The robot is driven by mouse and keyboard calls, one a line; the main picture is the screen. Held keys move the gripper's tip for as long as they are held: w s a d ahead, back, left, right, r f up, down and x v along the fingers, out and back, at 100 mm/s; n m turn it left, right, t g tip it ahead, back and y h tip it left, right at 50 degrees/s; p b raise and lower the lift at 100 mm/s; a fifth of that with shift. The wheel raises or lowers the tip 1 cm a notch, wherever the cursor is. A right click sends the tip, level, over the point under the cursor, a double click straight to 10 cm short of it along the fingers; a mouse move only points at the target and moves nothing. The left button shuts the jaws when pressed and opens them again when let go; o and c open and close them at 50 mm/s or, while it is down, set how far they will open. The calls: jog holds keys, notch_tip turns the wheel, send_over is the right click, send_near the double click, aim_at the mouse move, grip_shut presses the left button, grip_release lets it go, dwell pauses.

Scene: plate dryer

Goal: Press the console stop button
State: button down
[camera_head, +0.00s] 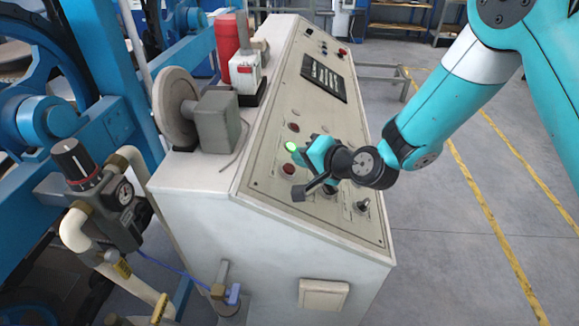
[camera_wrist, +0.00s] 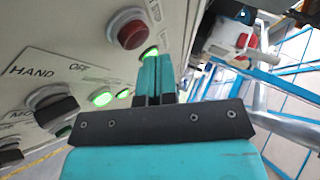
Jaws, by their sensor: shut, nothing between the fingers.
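The console (camera_head: 262,185) has a sloped panel with red buttons and lamps. One red button (camera_head: 289,169) sits just below a lit green button (camera_head: 292,146); another red one (camera_head: 293,127) is higher up. In the wrist view, a red button (camera_wrist: 132,30) in a light grey ring is up and left of the fingertips. My gripper (camera_head: 308,151) is over the panel beside the green light; in the wrist view its teal fingers (camera_wrist: 155,62) are together and empty. They partly cover a green light (camera_wrist: 150,51). Contact cannot be told.
A black selector knob (camera_wrist: 52,107) marked HAND and OFF protrudes from the panel. A grey motor block with a disc (camera_head: 213,120) and a red cylinder (camera_head: 231,45) stand on the console's left. Blue machinery is further left; open floor (camera_head: 440,240) lies right.

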jog(key=shift+f, duration=0.15)
dwell(0.7)
jog(key=shift+a+f, duration=0.2)
jog(key=shift+a+f+b, duration=0.25)
jog(key=shift+f+b, duration=0.2)
jog(key=shift+b, duration=0.1)
dwell(0.6)
jog(key=shift+r, duration=0.1)
jog(key=shift+d+r, duration=0.45)
jog(key=shift+r, duration=0.25)
jog(key=shift+s+d+r+p, duration=0.1)
jog(key=shift+d+r+p, duration=0.3)
jog(key=shift+r, duration=0.3)
jog(key=shift+w+d+r+p, duration=0.1)
jog(key=shift+d+r+p, duration=0.3)
jog(key=shift+r, duration=0.35)
jog(key=shift+s+d+r+p, duration=0.1)
jog(key=shift+d+r+p, duration=0.15)
jog(key=shift+d+r, duration=0.35)
jog(key=shift+a+r, duration=0.15)
jog(key=shift+r, duration=0.05)
